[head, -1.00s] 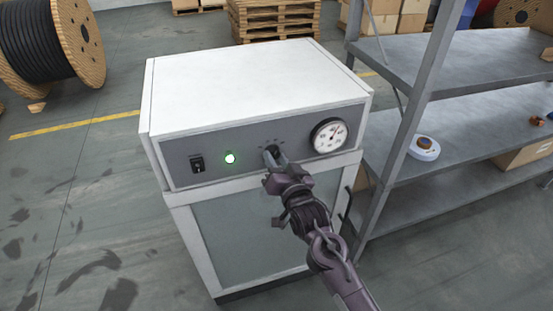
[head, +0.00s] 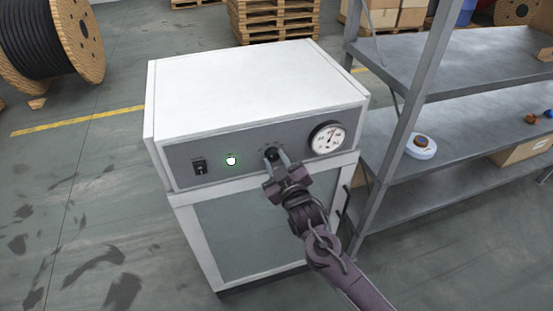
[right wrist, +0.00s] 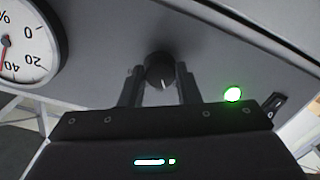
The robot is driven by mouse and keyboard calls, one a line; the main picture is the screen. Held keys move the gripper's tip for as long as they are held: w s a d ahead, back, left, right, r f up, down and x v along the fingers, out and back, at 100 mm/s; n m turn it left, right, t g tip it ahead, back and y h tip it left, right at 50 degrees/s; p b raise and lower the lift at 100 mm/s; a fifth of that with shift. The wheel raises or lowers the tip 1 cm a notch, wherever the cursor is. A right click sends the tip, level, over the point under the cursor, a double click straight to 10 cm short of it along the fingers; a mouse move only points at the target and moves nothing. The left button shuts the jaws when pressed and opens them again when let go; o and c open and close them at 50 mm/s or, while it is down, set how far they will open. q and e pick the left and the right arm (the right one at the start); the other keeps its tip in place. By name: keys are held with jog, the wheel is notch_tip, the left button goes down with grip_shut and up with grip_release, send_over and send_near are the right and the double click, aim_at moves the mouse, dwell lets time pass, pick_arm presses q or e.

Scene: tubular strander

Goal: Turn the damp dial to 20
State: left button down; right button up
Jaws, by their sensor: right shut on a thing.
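The dial is a small black round knob (head: 271,153) on the grey front panel of a white cabinet (head: 250,95). In the right wrist view the knob (right wrist: 160,70) shows a pale pointer mark toward the bottom of the picture. My right gripper (head: 276,157) is shut on the knob, one finger on each side. The marks around the knob are too small to read. A round white gauge (head: 327,138) sits right of the knob; in the right wrist view the gauge (right wrist: 22,45) has a red needle near 40. My left gripper is not in view.
A green lamp (head: 231,160) glows and a black rocker switch (head: 199,166) sits left of the knob. A grey metal shelf (head: 465,115) stands close on the right. A cable reel (head: 48,45) stands far left, with open floor before it.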

jog(key=shift+n+h+p, duration=0.3)
jog(key=shift+n+p, duration=0.25)
jog(key=shift+n, duration=1.65)
jog(key=o, duration=1)
jog(key=shift+c, duration=0.2)
jog(key=b+v, duration=0.1)
jog(key=v, duration=0.6)
jog(key=shift+s+b, duration=0.4)
